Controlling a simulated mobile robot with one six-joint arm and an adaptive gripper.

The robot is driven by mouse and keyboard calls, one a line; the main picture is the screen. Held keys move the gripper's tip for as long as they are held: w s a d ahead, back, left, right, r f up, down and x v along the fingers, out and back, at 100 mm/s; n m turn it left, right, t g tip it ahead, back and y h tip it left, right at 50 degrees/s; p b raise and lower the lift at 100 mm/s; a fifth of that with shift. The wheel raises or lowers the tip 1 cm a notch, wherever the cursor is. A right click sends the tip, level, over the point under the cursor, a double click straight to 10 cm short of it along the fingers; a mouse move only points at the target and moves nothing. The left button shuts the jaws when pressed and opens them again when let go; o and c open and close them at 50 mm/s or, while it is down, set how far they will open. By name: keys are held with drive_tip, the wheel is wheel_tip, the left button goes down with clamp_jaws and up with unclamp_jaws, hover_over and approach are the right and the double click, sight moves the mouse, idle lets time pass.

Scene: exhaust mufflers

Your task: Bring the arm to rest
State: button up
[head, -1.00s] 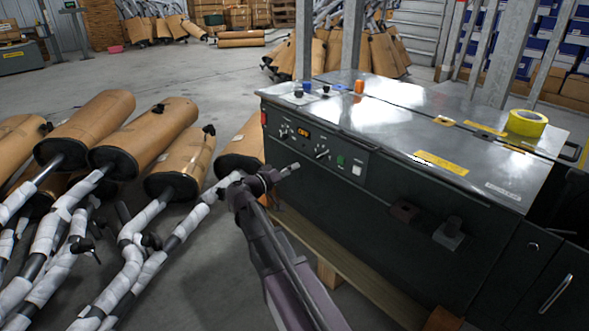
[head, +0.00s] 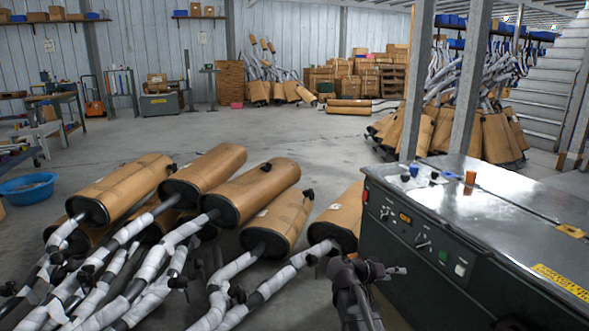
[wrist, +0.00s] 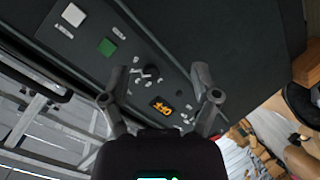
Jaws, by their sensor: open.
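My arm shows at the lower middle of the head view, with my gripper (head: 392,270) pointing right toward the front of the dark machine (head: 470,285). In the wrist view my gripper (wrist: 158,82) has its two fingers spread wide with nothing between them. Beyond the fingers is the machine's control panel (wrist: 190,40), with a dark knob (wrist: 151,72), a green button (wrist: 106,47), a white button (wrist: 73,15) and an orange display (wrist: 172,109) that reads OFF. The fingers appear apart from the panel, though the exact gap is hard to tell.
Several wrapped mufflers (head: 250,193) lie on the floor to the left, close to my arm. Grey posts (head: 417,85) stand behind the machine. An orange cylinder (head: 470,177) sits on its top. Open concrete floor (head: 270,130) lies beyond the mufflers.

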drive_tip(key=s+a+n+g+y+p, duration=0.4)
drive_tip(key=s+a+y+p, duration=0.9)
drive_tip(key=s, duration=0.4)
wheel_tip(320, 180, up, 38)
drive_tip(key=p, duration=3.6)
drive_tip(key=shift+d, duration=0.3)
drive_tip(key=shift+w+d, duration=0.1)
